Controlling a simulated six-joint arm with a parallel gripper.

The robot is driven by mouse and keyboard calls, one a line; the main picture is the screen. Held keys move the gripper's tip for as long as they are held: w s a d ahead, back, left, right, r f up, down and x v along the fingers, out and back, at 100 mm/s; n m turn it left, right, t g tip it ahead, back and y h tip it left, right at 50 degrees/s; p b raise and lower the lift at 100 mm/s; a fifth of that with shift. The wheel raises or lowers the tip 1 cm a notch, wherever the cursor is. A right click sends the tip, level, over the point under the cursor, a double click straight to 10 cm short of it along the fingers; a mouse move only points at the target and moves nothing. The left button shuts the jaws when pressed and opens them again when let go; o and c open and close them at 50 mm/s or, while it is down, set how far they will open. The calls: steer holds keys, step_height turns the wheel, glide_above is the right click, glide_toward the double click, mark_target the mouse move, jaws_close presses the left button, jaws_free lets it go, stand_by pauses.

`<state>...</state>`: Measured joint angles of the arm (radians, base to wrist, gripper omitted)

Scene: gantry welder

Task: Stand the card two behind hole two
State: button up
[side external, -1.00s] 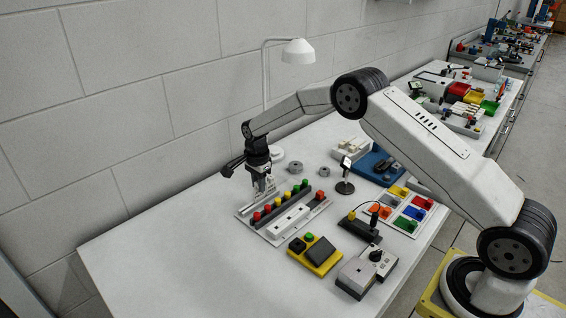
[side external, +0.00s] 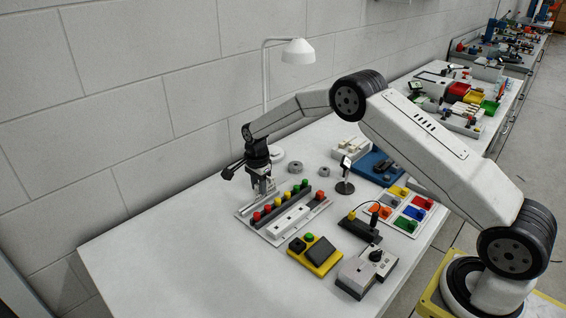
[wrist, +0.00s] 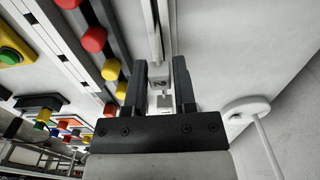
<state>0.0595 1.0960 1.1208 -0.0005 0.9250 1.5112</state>
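My gripper (wrist: 160,72) points down at the back-left end of the white plate (side external: 289,234) in the side view. In the wrist view its two dark fingers stand apart, with a small white card marked 2 (wrist: 159,80) in line with the gap between them. The card lies close to both fingers; I cannot tell whether they touch it. A smaller pale piece (wrist: 165,102) shows nearer the palm in the same gap. A pale rail (wrist: 155,25) runs away beyond the card. Hole two cannot be made out clearly.
A dark strip with red, yellow and green knobs (side external: 267,209) runs along the plate beside my gripper. A white lamp (side external: 298,52) stands behind. A yellow box (side external: 315,256) and a grey box (side external: 367,271) sit in front. The table's left part is clear.

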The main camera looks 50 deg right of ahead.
steer(key=o, duration=0.3)
steer(key=shift+r, duration=3.9)
steer(key=s+a+r+n+t, duration=0.1)
steer(key=s+n, duration=0.8)
steer(key=s, duration=0.6)
steer(key=s+a+r+n+t, duration=0.1)
steer(key=s+a+r+n, duration=0.1)
steer(key=s+n, duration=0.7)
steer(key=s, duration=0.6)
steer(key=shift+s+a+r+t, duration=0.2)
steer(key=shift+a+r+t, duration=0.05)
steer(key=shift+r+t, duration=0.05)
